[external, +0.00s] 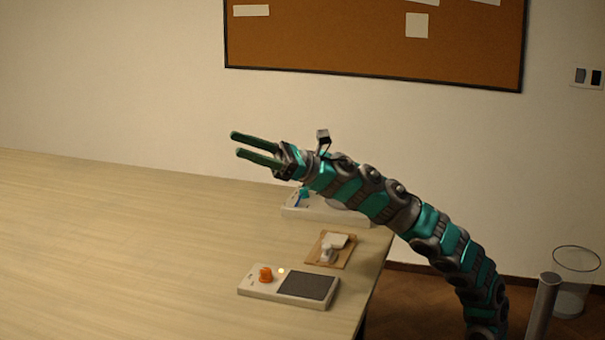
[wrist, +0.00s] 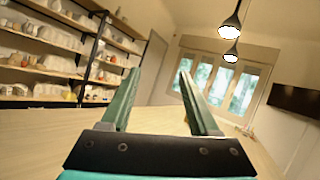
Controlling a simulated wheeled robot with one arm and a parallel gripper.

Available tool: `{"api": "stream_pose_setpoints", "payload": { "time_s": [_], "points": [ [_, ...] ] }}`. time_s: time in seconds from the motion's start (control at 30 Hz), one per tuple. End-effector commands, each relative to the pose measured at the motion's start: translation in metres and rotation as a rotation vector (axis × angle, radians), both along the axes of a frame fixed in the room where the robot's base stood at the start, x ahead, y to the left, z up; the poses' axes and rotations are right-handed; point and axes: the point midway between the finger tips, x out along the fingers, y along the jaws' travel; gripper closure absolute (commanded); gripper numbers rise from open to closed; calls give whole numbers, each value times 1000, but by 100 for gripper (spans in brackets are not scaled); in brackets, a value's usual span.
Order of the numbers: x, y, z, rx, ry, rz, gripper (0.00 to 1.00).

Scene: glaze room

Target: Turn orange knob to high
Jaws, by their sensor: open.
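The orange knob (external: 265,274) sits on the left part of a flat white device (external: 262,294) on the table, near its right edge. Small marks show beside the knob, too small to read. A dark grey plate (external: 307,286) covers the device's right part, and a small light spot glows between plate and knob. My gripper (external: 234,144) is open and empty, raised well above the table and pointing left, apart from the knob. In the wrist view my gripper's two green fingers (wrist: 158,78) stand apart with nothing between them. The knob and device are not in the wrist view.
Behind the device lie a brown board (external: 321,254) with white items on it and a white tray (external: 296,211) partly hidden by my arm. The table's left side (external: 110,240) is clear. A clear bin (external: 574,290) stands on the floor at right.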

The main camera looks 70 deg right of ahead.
Motion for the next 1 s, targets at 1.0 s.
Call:
{"api": "stream_pose_setpoints", "payload": {
  "time_s": [1.0],
  "points": [
    [-57,-66,-257,-493,745,378,38]
  ]
}}
